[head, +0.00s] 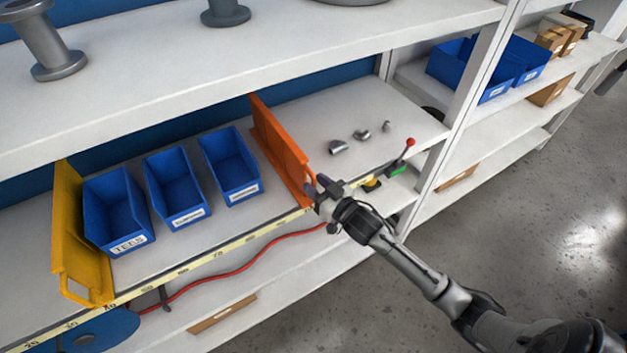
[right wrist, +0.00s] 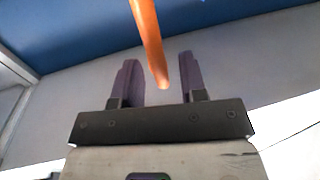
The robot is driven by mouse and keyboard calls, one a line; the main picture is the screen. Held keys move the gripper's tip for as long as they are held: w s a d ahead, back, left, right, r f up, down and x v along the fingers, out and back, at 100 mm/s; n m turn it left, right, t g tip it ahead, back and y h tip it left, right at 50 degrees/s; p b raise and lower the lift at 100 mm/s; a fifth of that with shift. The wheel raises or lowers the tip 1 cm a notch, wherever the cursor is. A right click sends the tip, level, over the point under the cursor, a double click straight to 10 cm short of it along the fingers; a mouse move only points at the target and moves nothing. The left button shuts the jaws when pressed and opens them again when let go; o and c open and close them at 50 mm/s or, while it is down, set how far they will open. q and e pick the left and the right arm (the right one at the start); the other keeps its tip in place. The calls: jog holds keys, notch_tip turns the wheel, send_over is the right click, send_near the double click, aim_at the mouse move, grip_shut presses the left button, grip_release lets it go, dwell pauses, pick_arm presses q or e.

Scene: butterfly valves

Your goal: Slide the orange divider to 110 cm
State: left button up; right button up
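The orange divider (head: 279,150) stands upright across the middle shelf, right of three blue bins. Its front end with the handle is at the shelf's front edge. My right gripper (head: 319,186) is at that front end. In the right wrist view, the orange handle (right wrist: 149,38) reaches down between the two spread fingers, with gaps on both sides. The yellow measuring tape (head: 200,262) runs along the shelf's front edge. Its numbers rise to the right, and the marks near the divider are too small or covered to read. My left gripper is not in view.
Blue bins (head: 233,172) stand between the orange divider and a yellow divider (head: 82,240). Right of the orange divider lie several small metal fittings (head: 338,147). A red-knobbed lever (head: 408,146) stands at the shelf's front right, near an upright post (head: 474,85).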

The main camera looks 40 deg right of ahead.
jog(key=shift+w, duration=0.65)
grip_shut()
